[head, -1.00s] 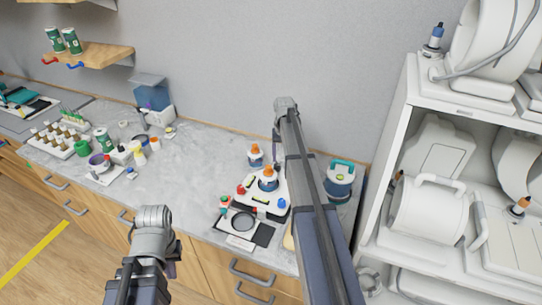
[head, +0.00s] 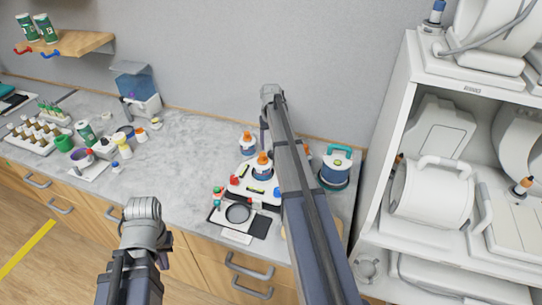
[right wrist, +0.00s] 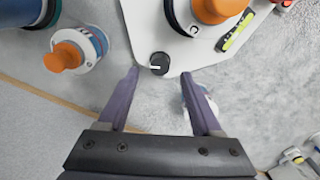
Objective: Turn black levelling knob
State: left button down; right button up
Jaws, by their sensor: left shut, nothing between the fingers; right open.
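In the right wrist view the black levelling knob (right wrist: 159,63), round with a white line across its top, sits near the rounded corner of a white base plate (right wrist: 128,20). My right gripper (right wrist: 160,74) is open, its purple fingertips on either side of the knob and apart from it; I cannot tell their height above it. In the head view my right arm covers the knob, and only a little of the right gripper (head: 264,138) shows below the wrist. My left gripper (head: 165,240) is shut and empty, mostly hidden behind its wrist, in front of the counter.
Orange-capped blue bottles (head: 247,143) stand close by; one also shows left of my fingers in the right wrist view (right wrist: 66,57). A white shelf unit (head: 392,150) is at right. The counter's middle (head: 185,150) is clear.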

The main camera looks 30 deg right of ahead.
aim_at(271, 152)
notch_tip(271, 152, down, 4)
jog(key=b, duration=0.3)
jog(key=shift+f, duration=0.15)
jog(key=shift+c, duration=0.2)
grip_shut()
